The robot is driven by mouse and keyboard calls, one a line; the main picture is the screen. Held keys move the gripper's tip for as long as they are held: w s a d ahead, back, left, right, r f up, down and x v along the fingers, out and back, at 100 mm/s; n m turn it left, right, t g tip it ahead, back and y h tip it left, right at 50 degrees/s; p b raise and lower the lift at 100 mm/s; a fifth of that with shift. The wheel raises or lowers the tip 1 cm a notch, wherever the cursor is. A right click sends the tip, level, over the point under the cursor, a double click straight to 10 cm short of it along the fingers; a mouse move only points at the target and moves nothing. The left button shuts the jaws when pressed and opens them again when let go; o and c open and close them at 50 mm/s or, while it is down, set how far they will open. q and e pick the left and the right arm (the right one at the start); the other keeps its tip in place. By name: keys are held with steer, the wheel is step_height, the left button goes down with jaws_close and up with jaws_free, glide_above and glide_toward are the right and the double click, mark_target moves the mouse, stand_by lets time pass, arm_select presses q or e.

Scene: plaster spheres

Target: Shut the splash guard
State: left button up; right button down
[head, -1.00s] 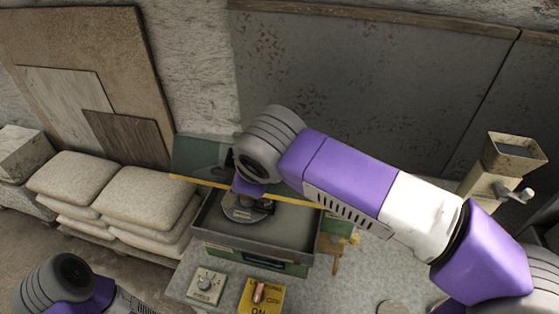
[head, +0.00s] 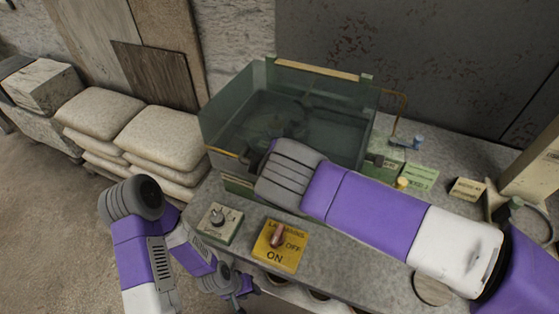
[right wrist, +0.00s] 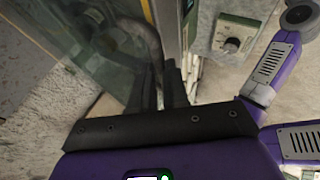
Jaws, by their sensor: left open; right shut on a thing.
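The splash guard (head: 232,102) is a clear greenish box with yellow edge strips, standing around the tray on the bench in the head view. One yellow strip runs along its top back; another shows low at the front left, beside my right gripper (head: 248,162). My right wrist hides much of the front. In the right wrist view the clear panel (right wrist: 85,40) is at the left, and the dark fingers (right wrist: 168,85) are shut at its edge. The exact grip spot is unclear. My left gripper (head: 240,287) is open and empty, low in front of the bench.
A yellow switch box (head: 280,246) and a grey knob box (head: 219,223) stand at the bench front, close below my right arm. Green boxes (head: 420,177) and a small sign (head: 466,190) are at the right. Sacks (head: 160,137) are stacked at the left.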

arm_select(q)
step_height(320, 180, down, 3)
steer(key=b, duration=0.2)
steer(key=shift+s+f+b, duration=0.1)
steer(key=shift+f+b, duration=0.1)
steer(key=shift+b, duration=0.1)
arm_select(e)
steer(key=f, duration=0.5)
steer(key=shift+s+a, duration=0.1)
steer(key=shift+s, duration=0.25)
steer(key=c, duration=1.1)
jaws_free()
steer(key=shift+a, duration=0.1)
arm_select(q)
steer(key=shift+a, duration=0.1)
arm_select(e)
steer(key=shift+r, duration=0.1)
